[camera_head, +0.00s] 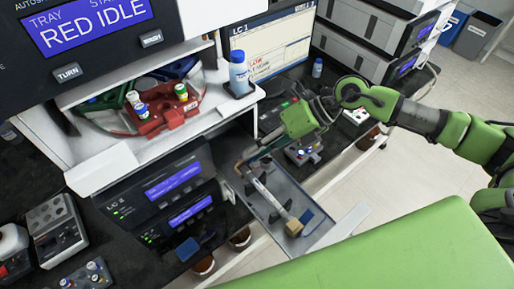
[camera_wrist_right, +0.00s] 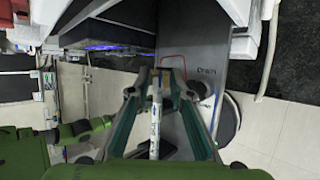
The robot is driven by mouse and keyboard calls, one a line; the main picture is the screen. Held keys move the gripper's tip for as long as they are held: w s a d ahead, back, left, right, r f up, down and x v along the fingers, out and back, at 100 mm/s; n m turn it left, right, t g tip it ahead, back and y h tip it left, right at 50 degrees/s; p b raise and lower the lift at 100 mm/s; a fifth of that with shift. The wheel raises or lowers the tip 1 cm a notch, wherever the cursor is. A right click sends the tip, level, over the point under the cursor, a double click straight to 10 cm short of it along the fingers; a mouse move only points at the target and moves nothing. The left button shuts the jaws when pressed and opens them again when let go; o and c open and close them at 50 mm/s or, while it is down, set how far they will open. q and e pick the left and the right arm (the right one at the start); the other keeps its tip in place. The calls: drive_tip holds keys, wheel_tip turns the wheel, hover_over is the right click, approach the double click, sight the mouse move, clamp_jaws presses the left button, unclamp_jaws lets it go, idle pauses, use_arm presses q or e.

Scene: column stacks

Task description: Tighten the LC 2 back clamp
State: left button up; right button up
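The LC 2 unit (camera_head: 112,205) is a dark stack with blue displays at the lower middle of the head view. To its right an open grey panel (camera_head: 287,190) carries a long silver column (camera_head: 265,190). A tan block (camera_head: 293,228) sits at the column's near end, with a blue piece beside it. My right gripper (camera_head: 246,163) is at the column's far end, which it partly hides. In the right wrist view the fingers (camera_wrist_right: 161,80) are apart, with the pale column (camera_wrist_right: 155,125) between them. I cannot make out the back clamp clearly. My left gripper is not in view.
A blue-capped bottle (camera_head: 239,75) stands on the shelf above, near a red vial rack (camera_head: 163,115). The LC 1 screen (camera_head: 270,42) stands behind my right arm. A green surface (camera_head: 390,250) fills the lower right. Pale floor shows between it and the bench.

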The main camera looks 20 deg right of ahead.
clamp_jaws()
drive_tip(key=shift+r, duration=0.1)
